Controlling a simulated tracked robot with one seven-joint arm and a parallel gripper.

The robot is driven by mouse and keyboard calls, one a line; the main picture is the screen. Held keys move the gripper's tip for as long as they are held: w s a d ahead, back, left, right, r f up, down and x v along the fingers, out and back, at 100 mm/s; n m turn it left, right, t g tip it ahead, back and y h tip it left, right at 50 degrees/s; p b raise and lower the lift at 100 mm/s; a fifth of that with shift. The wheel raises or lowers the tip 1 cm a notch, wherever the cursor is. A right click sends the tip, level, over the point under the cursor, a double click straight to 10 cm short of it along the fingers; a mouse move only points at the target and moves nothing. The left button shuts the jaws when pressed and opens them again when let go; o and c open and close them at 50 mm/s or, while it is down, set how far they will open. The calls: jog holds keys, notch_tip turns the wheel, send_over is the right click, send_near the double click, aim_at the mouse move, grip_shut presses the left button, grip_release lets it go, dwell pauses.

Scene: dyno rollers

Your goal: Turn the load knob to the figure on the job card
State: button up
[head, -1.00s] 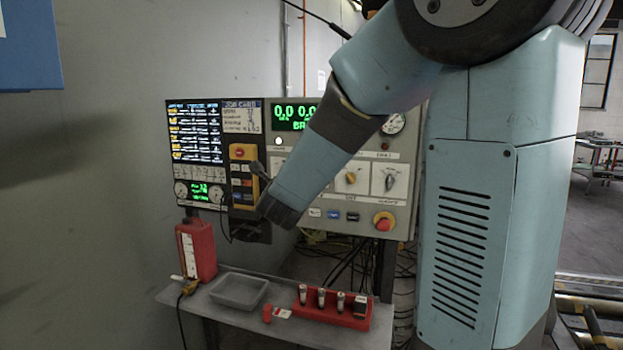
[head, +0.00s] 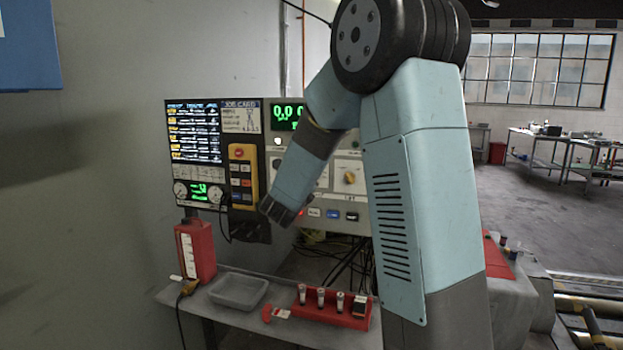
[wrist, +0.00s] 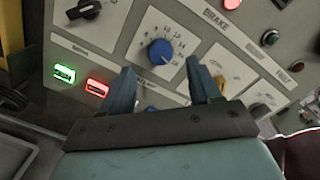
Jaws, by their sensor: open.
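A blue knob (wrist: 160,52) with a white scale dial sits on the grey control panel (wrist: 115,75) in the wrist view. Its label is too blurred to read, so I cannot tell surely whether it is the load knob. My gripper (wrist: 161,86) is open, its two blue fingers apart, one low on each side of the knob; I see no contact. In the head view my arm covers part of the panel and the blue knob is hidden. The job card (head: 241,116) hangs at the panel's upper left, its figures too small to read.
Other controls are close by: a black knob (wrist: 88,9), a yellow knob (wrist: 220,84), and lit green (wrist: 64,73) and red (wrist: 97,87) switches. Below the panel, a shelf (head: 205,303) holds a grey tray (head: 239,291), a red box (head: 196,250) and a red rack (head: 333,317).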

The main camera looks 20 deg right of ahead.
jog(key=shift+x, duration=2.7)
jog(key=c, duration=1)
